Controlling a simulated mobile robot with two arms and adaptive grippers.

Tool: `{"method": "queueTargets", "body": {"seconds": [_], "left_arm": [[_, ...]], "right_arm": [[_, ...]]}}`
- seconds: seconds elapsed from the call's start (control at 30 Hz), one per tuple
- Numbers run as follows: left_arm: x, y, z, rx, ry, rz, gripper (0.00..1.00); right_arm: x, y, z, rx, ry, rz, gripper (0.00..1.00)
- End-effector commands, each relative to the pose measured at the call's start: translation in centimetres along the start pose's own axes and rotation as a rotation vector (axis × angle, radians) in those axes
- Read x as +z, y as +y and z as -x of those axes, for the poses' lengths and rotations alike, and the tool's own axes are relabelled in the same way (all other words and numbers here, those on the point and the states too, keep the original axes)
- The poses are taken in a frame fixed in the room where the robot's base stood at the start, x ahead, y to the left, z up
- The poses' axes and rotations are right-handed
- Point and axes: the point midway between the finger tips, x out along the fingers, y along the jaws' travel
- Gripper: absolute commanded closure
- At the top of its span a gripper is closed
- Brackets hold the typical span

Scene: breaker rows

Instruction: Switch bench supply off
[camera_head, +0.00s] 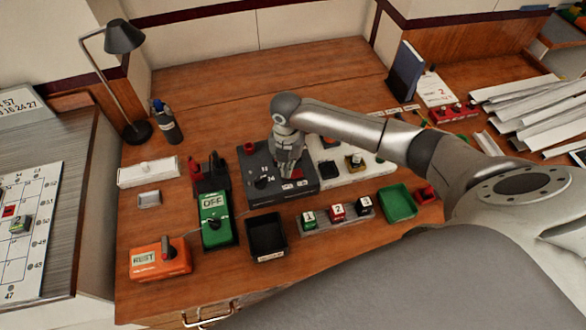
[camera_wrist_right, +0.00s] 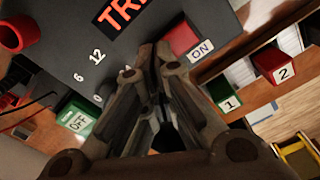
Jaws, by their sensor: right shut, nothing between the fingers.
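The bench supply appears to be the dark grey box (camera_head: 262,188) in the middle of the bench. In the right wrist view its dark face (camera_wrist_right: 65,40) has dial numbers, a lit red display (camera_wrist_right: 122,12) cut by the frame edge, and a red switch (camera_wrist_right: 180,38) beside an ON label (camera_wrist_right: 201,50). My right gripper (camera_head: 290,172) is over the box from above. In the wrist view its shut fingers (camera_wrist_right: 158,52) are empty, with tips close beside the red switch. I cannot tell whether they touch it. The fingers hide part of the dial. My left gripper is not in view.
A green OFF device (camera_head: 214,222), an orange device (camera_head: 160,260), a black tray (camera_head: 266,240), numbered blocks (camera_head: 337,212) and a green tray (camera_head: 397,204) stand in front. A white board (camera_head: 345,170) lies right of the box. A lamp (camera_head: 124,38) stands back left. The back bench is clear.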

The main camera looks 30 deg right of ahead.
Motion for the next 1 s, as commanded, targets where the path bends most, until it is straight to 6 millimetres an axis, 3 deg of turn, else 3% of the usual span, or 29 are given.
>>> {"method": "queueTargets", "body": {"seconds": [1.0], "left_arm": [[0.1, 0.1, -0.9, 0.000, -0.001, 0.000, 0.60]], "right_arm": [[0.0, -0.1, -1.6, -0.003, 0.000, 0.000, 1.00]]}}
